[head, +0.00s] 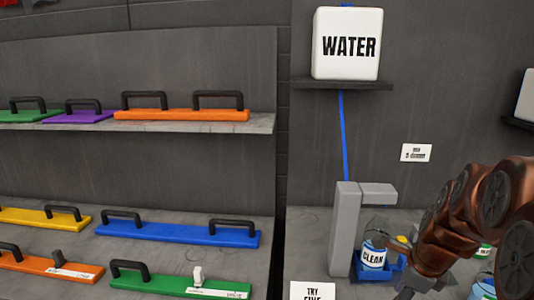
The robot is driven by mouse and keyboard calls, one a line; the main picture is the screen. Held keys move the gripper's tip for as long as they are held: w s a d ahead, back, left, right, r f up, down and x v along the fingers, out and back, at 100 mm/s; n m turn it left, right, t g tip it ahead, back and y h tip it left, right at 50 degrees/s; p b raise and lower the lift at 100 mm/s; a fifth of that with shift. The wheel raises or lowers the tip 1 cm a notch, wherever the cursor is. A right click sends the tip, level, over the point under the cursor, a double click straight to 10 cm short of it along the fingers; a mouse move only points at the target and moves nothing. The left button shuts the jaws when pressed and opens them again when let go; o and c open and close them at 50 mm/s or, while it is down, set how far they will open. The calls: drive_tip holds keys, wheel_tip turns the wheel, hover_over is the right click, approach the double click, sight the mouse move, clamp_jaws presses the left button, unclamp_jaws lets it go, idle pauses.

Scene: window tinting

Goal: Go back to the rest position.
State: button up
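My copper-coloured arm reaches in from the right edge and bends down toward the counter. My gripper (402,246) is at its end, small and dark, just right of a bottle labelled CLEAN (372,257). I cannot tell whether it touches the bottle or whether its fingers are open or shut. The bottle stands upright in a blue holder (394,273) under a grey dispenser (348,225).
A WATER tank (347,44) sits on a wall shelf (340,85), with a blue tube (343,135) running down. At left, shelves hold several handled boards, including a blue one (180,234) and a green one (165,284). More containers (483,288) stand at lower right.

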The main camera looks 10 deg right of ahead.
drive_tip(key=s+a+n+g, duration=0.2)
drive_tip(key=s+a+n, duration=0.5)
drive_tip(key=a+n, duration=0.6)
drive_tip(key=s+a+f+n+g, duration=0.1)
drive_tip(key=s+a+n, duration=0.1)
drive_tip(key=s+n, duration=0.3)
drive_tip(key=s+a+f+n+g, duration=0.1)
drive_tip(key=s+a+n, duration=0.2)
drive_tip(key=s+n, duration=0.3)
drive_tip(key=shift+s+a+f+n+g+h, duration=0.2)
drive_tip(key=shift+s+a+n+g+h, duration=0.1)
drive_tip(key=shift+n, duration=1.3)
